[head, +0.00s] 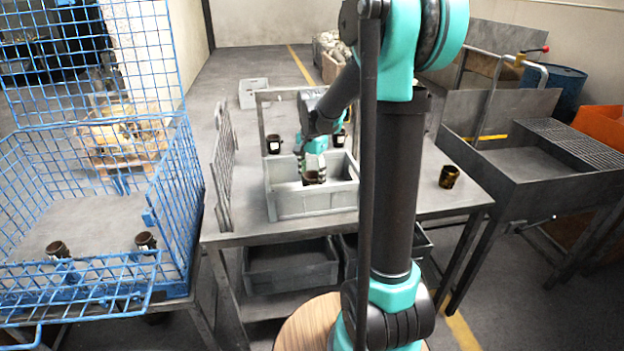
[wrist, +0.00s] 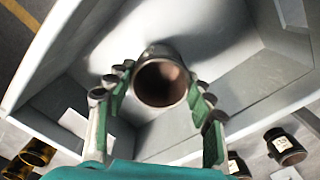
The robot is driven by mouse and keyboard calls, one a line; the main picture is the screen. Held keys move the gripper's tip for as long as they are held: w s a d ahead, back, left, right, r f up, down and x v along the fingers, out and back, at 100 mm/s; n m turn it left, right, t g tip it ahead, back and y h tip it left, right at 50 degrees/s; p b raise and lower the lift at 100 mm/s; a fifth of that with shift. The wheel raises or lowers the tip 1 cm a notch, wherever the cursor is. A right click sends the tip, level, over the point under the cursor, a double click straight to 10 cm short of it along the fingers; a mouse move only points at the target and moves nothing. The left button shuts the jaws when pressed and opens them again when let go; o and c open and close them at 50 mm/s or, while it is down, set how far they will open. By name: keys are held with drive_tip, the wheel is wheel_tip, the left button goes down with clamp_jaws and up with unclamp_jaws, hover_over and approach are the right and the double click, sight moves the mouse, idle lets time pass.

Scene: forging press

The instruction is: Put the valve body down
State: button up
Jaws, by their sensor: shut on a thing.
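The valve body (head: 312,178) is a short, dark brown hollow cylinder with a flange. It is inside the grey crate (head: 318,205) on the table. My gripper (head: 313,168) reaches down into the crate and is shut on it. In the wrist view the valve body (wrist: 161,82) shows its round open end between the green finger pads. The crate's pale walls and floor surround it there. I cannot tell whether its underside touches the crate floor.
More dark valve bodies (head: 273,144) stand behind the crate. A brass-coloured one (head: 449,176) stands on the table at right. The blue wire cage (head: 176,215) at left holds two dark parts (head: 146,241). A grey mesh panel (head: 222,170) stands at the table's left edge.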

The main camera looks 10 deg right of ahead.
drive_tip(key=shift+f, duration=0.4)
drive_tip(key=o, duration=1.5)
drive_tip(key=shift+f, duration=0.1)
drive_tip(key=shift+o, duration=0.2)
wheel_tip(320, 180, up, 12)
